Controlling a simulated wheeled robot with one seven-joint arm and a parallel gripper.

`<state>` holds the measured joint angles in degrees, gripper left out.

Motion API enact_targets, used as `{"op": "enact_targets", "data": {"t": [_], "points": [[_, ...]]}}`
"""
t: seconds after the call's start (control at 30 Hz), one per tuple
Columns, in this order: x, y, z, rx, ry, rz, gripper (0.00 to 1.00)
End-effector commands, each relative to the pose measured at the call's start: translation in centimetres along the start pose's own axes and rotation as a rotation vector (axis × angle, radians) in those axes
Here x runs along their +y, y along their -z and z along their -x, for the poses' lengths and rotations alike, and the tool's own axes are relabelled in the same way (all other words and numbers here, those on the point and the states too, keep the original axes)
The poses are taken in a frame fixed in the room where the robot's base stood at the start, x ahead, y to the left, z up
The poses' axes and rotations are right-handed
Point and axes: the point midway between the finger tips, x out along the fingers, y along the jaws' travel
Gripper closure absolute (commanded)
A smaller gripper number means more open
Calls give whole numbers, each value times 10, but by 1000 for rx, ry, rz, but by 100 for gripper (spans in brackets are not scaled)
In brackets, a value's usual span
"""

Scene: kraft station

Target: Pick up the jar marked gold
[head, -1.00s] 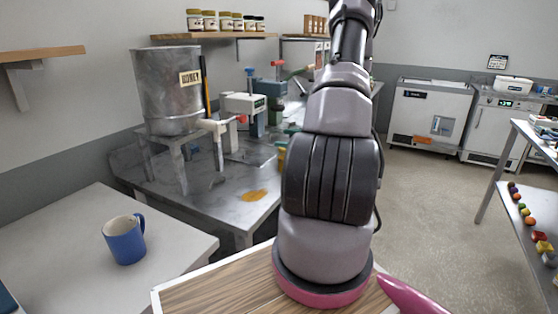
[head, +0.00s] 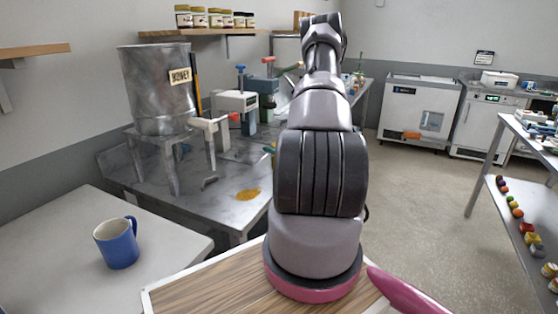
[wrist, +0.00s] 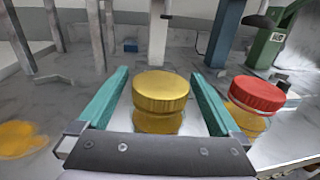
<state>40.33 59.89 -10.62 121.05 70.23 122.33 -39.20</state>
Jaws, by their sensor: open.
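A jar with a gold lid (wrist: 160,93) stands upright on the grey worktop in the wrist view, with amber contents below the lid. No lettering shows on it. My gripper (wrist: 159,76) is open, with its teal fingers on either side of this jar and a visible gap on both sides. A jar with a red lid (wrist: 257,95) stands just outside the right finger. In the head view my arm hides the gripper and both jars.
A metal honey tank (head: 158,90) on a stand, a blue-and-white press (head: 238,100) and an amber puddle (head: 248,194) are on the worktop (head: 215,205). A blue mug (head: 117,243) sits on the near-left table. Several jars (head: 215,17) line the wall shelf.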

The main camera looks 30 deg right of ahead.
Motion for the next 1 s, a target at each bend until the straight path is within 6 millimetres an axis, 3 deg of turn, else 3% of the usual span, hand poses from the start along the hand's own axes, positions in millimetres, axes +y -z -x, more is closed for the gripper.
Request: {"op": "enact_targets", "data": {"t": [0.17, 0.43, 0.47, 0.7, 1.0], "points": [[0, 0, -22, 0, -1, 2, 0], [0, 0, -25, 0, 1, 1, 0], [0, 0, -25, -1, 0, 1, 8], [0, 0, -25, -1, 0, 1, 99], [0, -1, -25, -1, 1, 2, 100]]}}
